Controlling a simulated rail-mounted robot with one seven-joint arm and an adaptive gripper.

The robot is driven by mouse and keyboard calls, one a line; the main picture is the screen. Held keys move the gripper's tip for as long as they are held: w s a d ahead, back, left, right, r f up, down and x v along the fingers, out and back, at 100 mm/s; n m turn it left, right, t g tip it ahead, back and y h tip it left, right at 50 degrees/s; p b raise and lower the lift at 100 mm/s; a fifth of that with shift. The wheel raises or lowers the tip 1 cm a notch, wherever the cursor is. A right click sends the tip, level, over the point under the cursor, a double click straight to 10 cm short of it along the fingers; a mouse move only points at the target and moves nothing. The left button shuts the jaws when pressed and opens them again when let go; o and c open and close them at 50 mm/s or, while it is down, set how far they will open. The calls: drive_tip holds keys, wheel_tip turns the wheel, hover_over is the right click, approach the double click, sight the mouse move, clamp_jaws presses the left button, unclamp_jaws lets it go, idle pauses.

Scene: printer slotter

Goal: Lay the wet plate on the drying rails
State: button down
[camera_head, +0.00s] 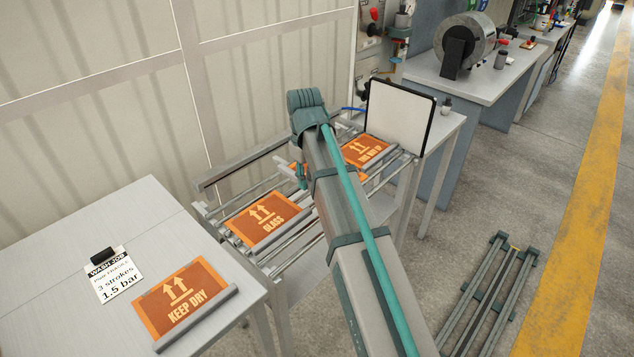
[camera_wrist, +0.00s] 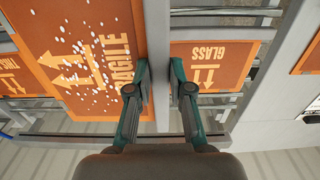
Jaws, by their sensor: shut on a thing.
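The wet plate (camera_wrist: 85,45), orange with white droplets, an arrow mark and the word FRAGILE, fills the left of the wrist view. My gripper (camera_wrist: 161,65) is shut on the grey bar along its edge. The plate looks nearer the camera than the rails; whether it touches them I cannot tell. In the head view my arm hides most of the plate and gripper. The drying rails (camera_head: 292,232) hold a GLASS plate (camera_head: 262,219), also seen in the wrist view (camera_wrist: 208,62), and another orange plate (camera_head: 364,150) farther back. The space between these two is largely behind my arm.
A KEEP DRY plate (camera_head: 182,298) and a WASH JOB card (camera_head: 115,277) lie on the grey table (camera_head: 60,245) at left. A white black-edged panel (camera_head: 398,117) stands at the far end of the rails. A workbench (camera_head: 490,85) stands behind.

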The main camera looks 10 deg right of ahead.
drive_tip(key=w+f, duration=0.1)
drive_tip(key=w, duration=0.1)
drive_tip(key=w+d+p, duration=0.1)
drive_tip(key=w, duration=0.1)
drive_tip(key=w+f, duration=0.1)
drive_tip(key=w, duration=0.1)
drive_tip(key=shift+w+d+f, duration=0.15)
drive_tip(key=shift+f, duration=0.15)
drive_tip(key=w+f, duration=0.1)
drive_tip(key=f, duration=0.1)
drive_tip(key=w+f+p, duration=0.1)
drive_tip(key=f, duration=0.1)
drive_tip(key=shift+w+d, duration=0.25)
drive_tip(key=shift+w, duration=0.05)
drive_tip(key=shift+w+d+f, duration=0.1)
drive_tip(key=shift+w+f, duration=0.35)
drive_tip(key=shift+f, duration=0.1)
drive_tip(key=shift+w+f+p, duration=0.15)
drive_tip(key=shift+f+p, duration=0.15)
drive_tip(key=shift+f, duration=0.65)
drive_tip(key=shift+w+f+p, duration=0.1)
drive_tip(key=shift+f+p, duration=0.15)
drive_tip(key=shift+f, duration=0.65)
drive_tip(key=shift+f, duration=0.1)
drive_tip(key=c, duration=1.1)
unclamp_jaws()
drive_tip(key=shift+o, duration=0.2)
wheel_tip(320, 180, up, 12)
drive_tip(key=shift+r+b, duration=0.15)
drive_tip(key=shift+b, duration=0.95)
